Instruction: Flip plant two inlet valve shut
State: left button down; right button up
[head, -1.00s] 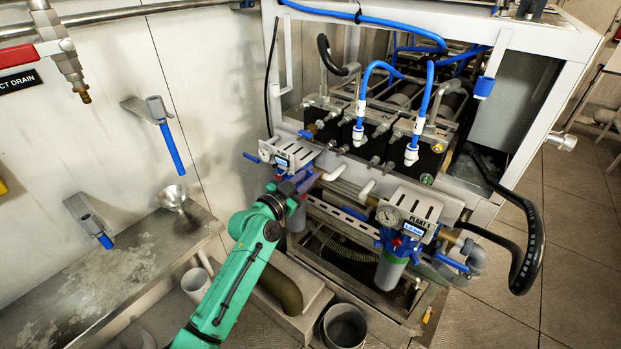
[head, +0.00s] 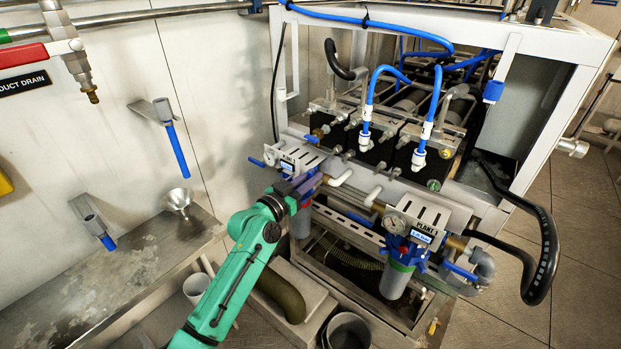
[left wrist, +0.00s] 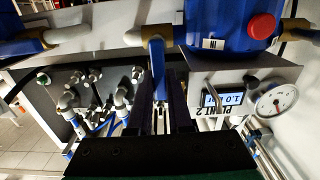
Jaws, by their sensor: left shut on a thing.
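In the left wrist view, the blue lever handle (left wrist: 158,70) of a valve hangs between the fingers of my left gripper (left wrist: 160,108), which is shut on it. The panel (left wrist: 218,95) beside it reads PLANT 2, with a small lit display and a round gauge (left wrist: 276,98). In the head view, my left gripper (head: 310,186) is at the right side of the plant two panel (head: 298,156), partly covering the unit below it. The held handle is mostly hidden there by the gripper. My right gripper is not in view.
The PLANT 1 panel (head: 418,222) and its filter housing (head: 398,280) stand to the right. Another blue handle (head: 257,162) sticks out left of plant two. A bucket (head: 347,331) stands on the floor.

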pick_arm(q)
jog(key=c, duration=0.8)
grip_release()
jog(key=shift+c, duration=0.2)
